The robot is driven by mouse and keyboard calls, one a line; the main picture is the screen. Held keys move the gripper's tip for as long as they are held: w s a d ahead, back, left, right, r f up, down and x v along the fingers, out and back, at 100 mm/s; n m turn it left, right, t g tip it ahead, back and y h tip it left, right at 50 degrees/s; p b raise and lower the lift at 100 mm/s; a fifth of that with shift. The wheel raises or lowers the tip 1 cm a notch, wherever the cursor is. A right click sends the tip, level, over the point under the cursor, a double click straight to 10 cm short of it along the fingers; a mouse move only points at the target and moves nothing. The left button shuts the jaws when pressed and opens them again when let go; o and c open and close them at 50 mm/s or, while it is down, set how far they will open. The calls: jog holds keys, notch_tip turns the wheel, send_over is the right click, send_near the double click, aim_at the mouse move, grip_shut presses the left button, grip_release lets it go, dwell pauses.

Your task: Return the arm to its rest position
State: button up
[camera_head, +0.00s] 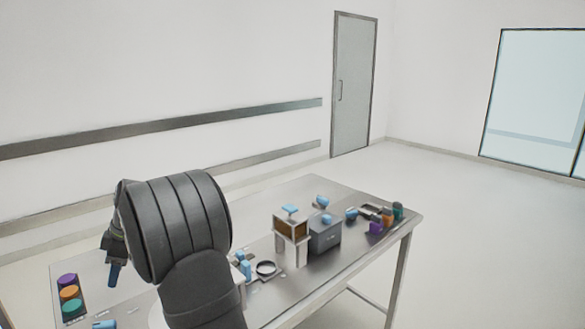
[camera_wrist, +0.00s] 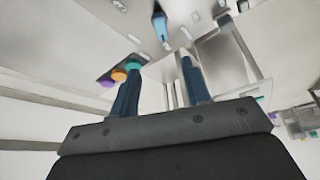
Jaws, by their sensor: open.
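My arm rises in front of the table (camera_head: 130,290) in the head view, its thick dark links covering part of the tabletop. My gripper (camera_head: 113,275) hangs at the left, above the table's left part, pointing down. In the wrist view my gripper (camera_wrist: 160,78) shows two dark blue fingers spread apart with nothing between them. The tabletop (camera_wrist: 90,35) lies beyond the fingertips. A blue object (camera_wrist: 160,22) shows past the gap, apart from the fingers.
Purple, orange and teal round pieces (camera_head: 69,292) sit at the table's left end. More coloured pieces (camera_head: 376,228) sit near the right edge.

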aim_at(105, 323)
jog(key=x, duration=1.7)
jog(key=shift+s+f, duration=0.1)
jog(key=shift+f, duration=0.2)
jog(key=shift+d+r+m+t, duration=0.15)
jog(key=shift+m+t, duration=0.15)
jog(key=shift+m, duration=0.6)
jog(key=shift+s+m+t, duration=0.1)
jog(key=shift+m+t, duration=0.5)
jog(key=shift+m, duration=0.85)
jog(key=shift+s+m+t, duration=0.1)
jog(key=shift+m+t, duration=0.5)
jog(key=shift+m, duration=0.85)
jog(key=shift+w, duration=0.1)
